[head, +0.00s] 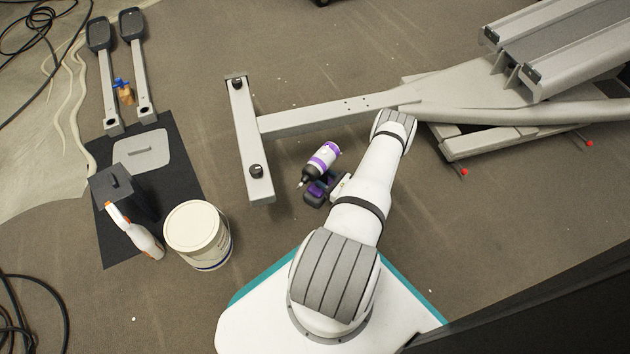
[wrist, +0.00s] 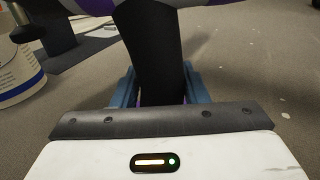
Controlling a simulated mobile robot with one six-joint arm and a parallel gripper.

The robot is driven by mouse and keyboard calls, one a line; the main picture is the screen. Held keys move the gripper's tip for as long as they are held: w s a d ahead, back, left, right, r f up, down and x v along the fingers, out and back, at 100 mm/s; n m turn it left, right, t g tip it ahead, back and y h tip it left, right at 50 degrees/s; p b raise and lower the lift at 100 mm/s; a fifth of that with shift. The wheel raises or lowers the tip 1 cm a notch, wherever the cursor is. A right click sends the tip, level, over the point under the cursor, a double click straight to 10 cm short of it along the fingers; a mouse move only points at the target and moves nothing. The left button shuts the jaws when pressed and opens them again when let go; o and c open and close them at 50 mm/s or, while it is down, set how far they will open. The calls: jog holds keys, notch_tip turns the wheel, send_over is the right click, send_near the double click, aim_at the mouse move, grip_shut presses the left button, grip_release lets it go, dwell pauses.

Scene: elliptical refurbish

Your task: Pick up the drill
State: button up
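The drill (head: 325,157) stands on the floor near the middle of the head view. It has a white and purple body, a black chuck pointing down-left and a dark base with purple parts. My gripper (head: 329,184) is at its handle, partly hidden by my arm and the drill. In the wrist view the black drill handle (wrist: 158,50) rises between the two blue fingers of my gripper (wrist: 160,88). The fingers lie close on both sides of the handle, with no clear gap showing. Whether they press on it cannot be told. The fingertips are hidden.
A grey T-shaped metal frame (head: 330,115) lies just behind the drill. Floor between bucket and drill is clear.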

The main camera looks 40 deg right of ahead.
aim_at(321, 159)
grip_shut()
jog(key=shift+d+r, duration=0.1)
dwell(0.3)
notch_tip(321, 159, up, 10)
jog(key=p, duration=0.5)
